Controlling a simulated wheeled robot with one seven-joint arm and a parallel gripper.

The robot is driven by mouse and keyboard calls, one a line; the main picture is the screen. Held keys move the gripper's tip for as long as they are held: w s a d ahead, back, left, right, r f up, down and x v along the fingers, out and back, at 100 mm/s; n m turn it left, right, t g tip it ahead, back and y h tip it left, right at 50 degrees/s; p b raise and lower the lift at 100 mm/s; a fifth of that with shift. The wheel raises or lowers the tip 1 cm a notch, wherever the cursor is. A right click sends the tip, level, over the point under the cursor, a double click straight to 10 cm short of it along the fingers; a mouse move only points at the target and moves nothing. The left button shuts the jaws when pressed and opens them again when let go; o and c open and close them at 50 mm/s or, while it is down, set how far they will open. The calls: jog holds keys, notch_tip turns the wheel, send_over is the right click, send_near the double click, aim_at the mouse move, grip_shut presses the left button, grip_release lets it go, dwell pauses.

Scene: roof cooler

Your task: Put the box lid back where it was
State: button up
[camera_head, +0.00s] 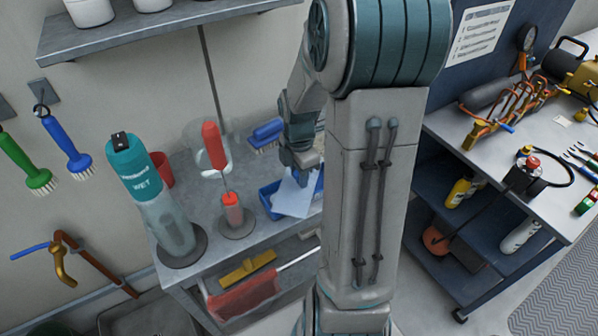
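A blue open box (268,200) sits on the grey bench beside my arm. A pale, flat, lid-like panel (295,197) stands tilted over the right part of the box, and its upper edge is just under my gripper. My gripper (301,172) points down at that upper edge, above the box. Its fingers are small and partly hidden, so I cannot tell whether they are closed on the panel. My arm column hides the area to the right of the box.
A teal-topped bottle (158,200), a red-handled tool in a stand (216,150), a red cup (161,170) and a blue brush (267,133) stand around the bench (205,262). A shelf (150,30) overhangs it. A cluttered cart (480,160) stands right.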

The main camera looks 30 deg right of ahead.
jog(key=o, duration=0.3)
notch_tip(320, 180, up, 12)
jog(key=shift+s+a+r+m+t+p, duration=0.1)
jog(key=shift+s+a+r+m+t, duration=0.35)
jog(key=shift+s+a+m, duration=2.15)
jog(key=shift+s+a+r+m+t+p, duration=0.15)
jog(key=shift+s+a+r+m+t, duration=0.3)
jog(key=shift+s+a+m, duration=2.1)
jog(key=shift+s+a+r+m+t+p, duration=0.15)
jog(key=shift+s+a+m+t, duration=0.85)
jog(key=shift+m, duration=3.05)
jog(key=shift+s+d+g, duration=0.15)
jog(key=shift+s+g, duration=0.05)
jog(key=shift+g, duration=0.2)
